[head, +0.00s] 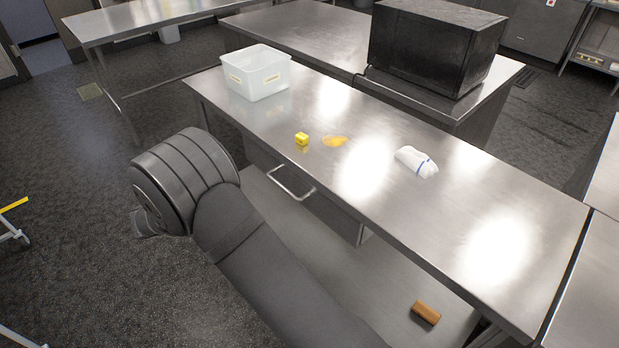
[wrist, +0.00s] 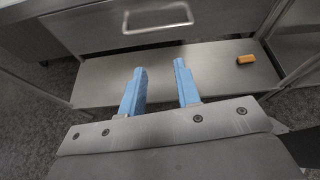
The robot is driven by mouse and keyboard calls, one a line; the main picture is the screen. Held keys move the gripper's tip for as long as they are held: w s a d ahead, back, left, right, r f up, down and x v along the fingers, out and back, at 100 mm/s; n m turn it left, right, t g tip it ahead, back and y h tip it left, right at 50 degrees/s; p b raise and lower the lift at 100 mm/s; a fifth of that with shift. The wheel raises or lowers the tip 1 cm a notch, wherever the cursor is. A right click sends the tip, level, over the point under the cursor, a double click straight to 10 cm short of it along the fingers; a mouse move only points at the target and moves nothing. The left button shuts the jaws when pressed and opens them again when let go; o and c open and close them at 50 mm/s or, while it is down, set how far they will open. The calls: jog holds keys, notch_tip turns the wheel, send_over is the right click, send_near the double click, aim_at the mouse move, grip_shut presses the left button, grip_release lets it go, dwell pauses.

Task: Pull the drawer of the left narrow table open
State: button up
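The steel table (head: 450,215) has a drawer under its top. The drawer looks shut. My gripper (wrist: 160,70) shows two blue fingers spread apart with nothing between them. The fingers appear below the handle in the picture and apart from it. In the head view my gripper's fingers are hidden.
A brown block (head: 426,313) lies on the lower shelf (wrist: 205,62). A black box (head: 430,45) stands behind.

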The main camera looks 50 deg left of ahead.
notch_tip(320, 180, down, 3)
jog(key=w+d+n+t, duration=0.1)
jog(key=d+n, duration=0.1)
jog(key=n, duration=0.7)
jog(key=n+t, duration=0.1)
jog(key=n, duration=0.7)
send_near(289, 192)
jog(key=x, duration=1)
jog(key=shift+w+f, duration=0.1)
jog(key=shift+f, duration=0.25)
grip_shut()
